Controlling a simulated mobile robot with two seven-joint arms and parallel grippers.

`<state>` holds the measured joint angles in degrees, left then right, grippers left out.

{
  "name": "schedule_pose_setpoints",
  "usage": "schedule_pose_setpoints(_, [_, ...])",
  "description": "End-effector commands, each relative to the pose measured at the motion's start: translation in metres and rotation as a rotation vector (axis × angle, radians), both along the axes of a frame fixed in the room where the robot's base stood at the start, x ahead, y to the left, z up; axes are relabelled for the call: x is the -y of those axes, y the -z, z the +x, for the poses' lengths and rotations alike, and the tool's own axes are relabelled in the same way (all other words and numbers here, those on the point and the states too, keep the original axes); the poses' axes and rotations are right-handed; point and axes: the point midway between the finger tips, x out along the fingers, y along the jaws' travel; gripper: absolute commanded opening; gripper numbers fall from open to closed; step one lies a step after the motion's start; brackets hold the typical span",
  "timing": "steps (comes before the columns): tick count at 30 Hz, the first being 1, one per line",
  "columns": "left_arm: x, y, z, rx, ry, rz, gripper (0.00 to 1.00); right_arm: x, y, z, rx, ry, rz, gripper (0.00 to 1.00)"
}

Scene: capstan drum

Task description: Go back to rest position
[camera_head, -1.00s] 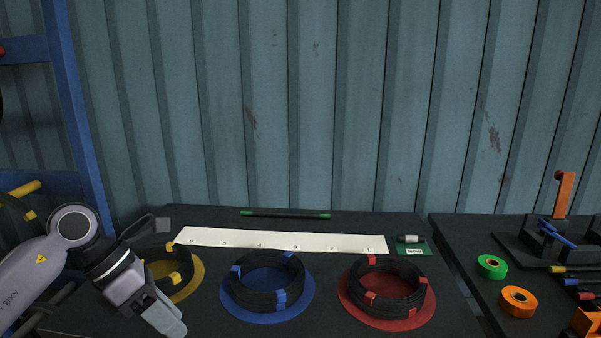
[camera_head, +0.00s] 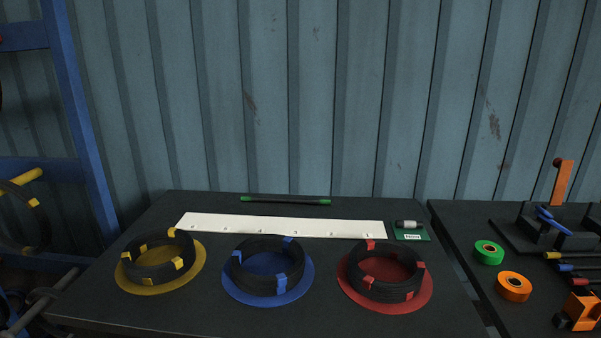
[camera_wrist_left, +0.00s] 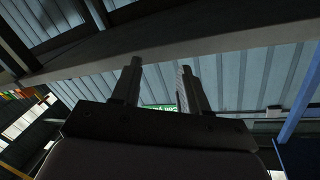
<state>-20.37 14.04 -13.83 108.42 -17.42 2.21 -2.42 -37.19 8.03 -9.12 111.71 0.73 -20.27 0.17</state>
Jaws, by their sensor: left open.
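My left gripper (camera_wrist_left: 158,88) shows only in the left wrist view. Its two fingers stand apart with nothing between them but the background. It is out of the head view, and so is my right gripper. On the dark table (camera_head: 130,315) in the head view, a black coil with yellow tape (camera_head: 158,262) lies on a yellow disc. A coil with blue tape (camera_head: 266,268) lies on a blue disc, and a coil with red tape (camera_head: 386,272) lies on a red disc. No gripper is near the coils.
A white strip (camera_head: 280,226), a black rod with green ends (camera_head: 286,200) and a small green-based item (camera_head: 409,231) lie behind the coils. A blue frame (camera_head: 82,130) stands left. Green tape (camera_head: 488,252), orange tape (camera_head: 514,286) and tools lie on the right table. A ribbed wall is behind.

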Motion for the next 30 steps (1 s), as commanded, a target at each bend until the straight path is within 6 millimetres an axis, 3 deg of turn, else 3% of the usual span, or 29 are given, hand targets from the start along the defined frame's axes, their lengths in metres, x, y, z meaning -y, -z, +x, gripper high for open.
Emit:
schedule_pose_setpoints(1, [-0.008,0.028,-0.02,-0.136,-0.058,-0.063,0.44,0.0,-0.001,0.0,0.0,0.0,0.0,0.43])
schedule_pose_setpoints(3, [-0.016,0.061,-0.045,-0.304,-0.13,-0.139,0.44,0.0,-0.001,0.0,-0.001,0.0,0.0,0.43])
schedule_pose_setpoints(6, [-0.023,0.096,-0.081,-0.495,-0.206,-0.222,0.44,0.0,-0.001,0.0,-0.001,0.0,0.0,0.43])
schedule_pose_setpoints(9, [-0.025,0.116,-0.105,-0.614,-0.252,-0.273,0.44,0.0,-0.001,0.0,-0.001,0.0,0.0,0.43])
schedule_pose_setpoints(13, [-0.026,0.125,-0.119,-0.675,-0.273,-0.299,0.44,0.0,-0.001,0.0,-0.001,0.0,0.0,0.43])
schedule_pose_setpoints(30, [-0.026,0.125,-0.119,-0.675,-0.273,-0.299,0.44,0.0,-0.001,0.0,-0.001,0.0,0.0,0.43])
